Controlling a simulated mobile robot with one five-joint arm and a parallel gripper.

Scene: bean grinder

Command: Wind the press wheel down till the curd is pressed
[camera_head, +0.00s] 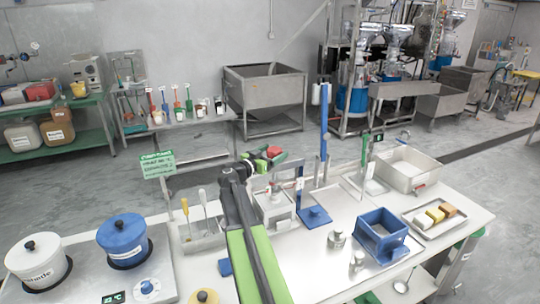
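My arm reaches up from the bottom middle of the camera_head view. My gripper (260,161) is at its far end, over the back part of the steel bench. A small red part (274,151), which may be the press wheel, shows right at the gripper's tip. I cannot tell whether the fingers touch it or whether they are open. Below stands a small pale metal box (274,207) that looks like the press body. My arm hides part of it. The curd and press plate cannot be made out.
Blue pot (122,235) and white pot (37,256) stand at left. A utensil holder (200,232) is left of my arm. Right are a tall blue post (323,125), an open blue frame (382,236), a tray of blocks (434,219) and a steel basin (407,168).

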